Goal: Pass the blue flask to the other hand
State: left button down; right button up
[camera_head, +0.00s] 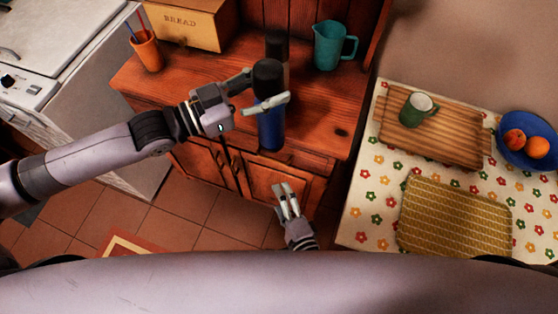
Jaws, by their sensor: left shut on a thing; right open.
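The blue flask (270,131) has a blue body and a black top, and it is upright near the front edge of the wooden cabinet top. My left gripper (268,97) is shut on the flask around its upper part, with one finger across the near side. I cannot tell whether the flask's base touches anything. My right gripper (286,190) is open and empty, lower in the picture, in front of the cabinet doors and apart from the flask.
Behind the flask stands a dark bottle (277,48), and a teal jug (332,46) is to its right. A bread box (187,25) and orange cup (147,52) stand left. At right, a flowered table (359,217) bears a board (445,140), green mug (414,112) and fruit bowl (544,160).

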pick_arm(q)
jog(key=shift+r, duration=0.1)
pick_arm(e)
notch_tip(320, 180, up, 15)
jog(key=a+m+t+h, duration=0.1)
jog(key=a+m+t, duration=0.15)
jog(key=m, duration=0.75)
jog(key=m+t+h, duration=0.2)
jog(key=m, duration=0.7)
send_near(270, 114)
notch_tip(270, 114, down, 4)
jog(key=w, duration=0.5)
jog(key=w+a, duration=0.1)
jog(key=w, duration=0.7)
jog(key=shift+a+f, duration=0.15)
jog(key=shift+a, duration=0.2)
jog(key=c, duration=1.6)
pick_arm(q)
jog(key=c, duration=0.8)
grip_release()
pick_arm(e)
jog(key=shift+c, duration=0.7)
pick_arm(q)
jog(key=shift+o, duration=0.2)
jog(key=shift+a, duration=0.1)
